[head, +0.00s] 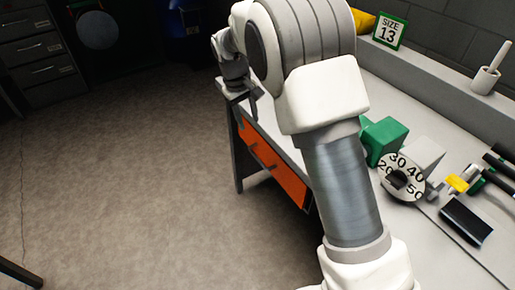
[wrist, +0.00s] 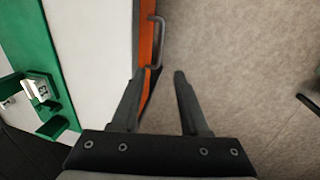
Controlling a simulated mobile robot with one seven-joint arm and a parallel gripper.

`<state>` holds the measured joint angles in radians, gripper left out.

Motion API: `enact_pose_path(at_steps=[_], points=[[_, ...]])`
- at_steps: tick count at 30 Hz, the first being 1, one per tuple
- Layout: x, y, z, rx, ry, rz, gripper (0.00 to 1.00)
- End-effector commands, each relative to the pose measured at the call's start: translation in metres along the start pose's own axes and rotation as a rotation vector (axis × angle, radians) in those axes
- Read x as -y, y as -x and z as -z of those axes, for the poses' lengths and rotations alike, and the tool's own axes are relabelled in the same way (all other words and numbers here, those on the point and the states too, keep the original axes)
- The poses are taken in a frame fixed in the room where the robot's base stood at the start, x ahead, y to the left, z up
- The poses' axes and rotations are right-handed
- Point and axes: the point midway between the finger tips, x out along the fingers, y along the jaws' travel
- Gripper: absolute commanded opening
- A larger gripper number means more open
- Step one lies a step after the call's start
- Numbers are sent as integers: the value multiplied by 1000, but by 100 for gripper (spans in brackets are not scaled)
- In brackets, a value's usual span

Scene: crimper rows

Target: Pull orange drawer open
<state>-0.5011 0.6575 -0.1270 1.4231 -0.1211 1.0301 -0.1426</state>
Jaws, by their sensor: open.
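The orange drawer (head: 286,181) is under the front edge of the grey workbench, with a dark bar handle (head: 262,155) on its face. It looks shut or nearly so. In the wrist view the drawer front (wrist: 147,40) shows edge-on as a narrow orange strip, and its handle (wrist: 158,42) sticks out to the right. My gripper (wrist: 160,76) is open and empty. The handle lies just beyond the fingertips, between their lines, apart from them. In the head view my gripper (head: 246,100) is by the bench's far front corner; my arm hides part of the bench.
A grey drawer cabinet (head: 40,55) stands at the far left. The floor in front of the drawer is clear.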

Motion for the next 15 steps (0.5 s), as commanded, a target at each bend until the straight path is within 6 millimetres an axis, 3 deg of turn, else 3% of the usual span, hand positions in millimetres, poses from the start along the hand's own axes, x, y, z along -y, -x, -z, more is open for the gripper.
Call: enact_pose_path(at_steps=[5, 15], points=[[1, -14, 0, 3, 1, 0, 45], [1, -84, -1, 4, 0, 0, 45]])
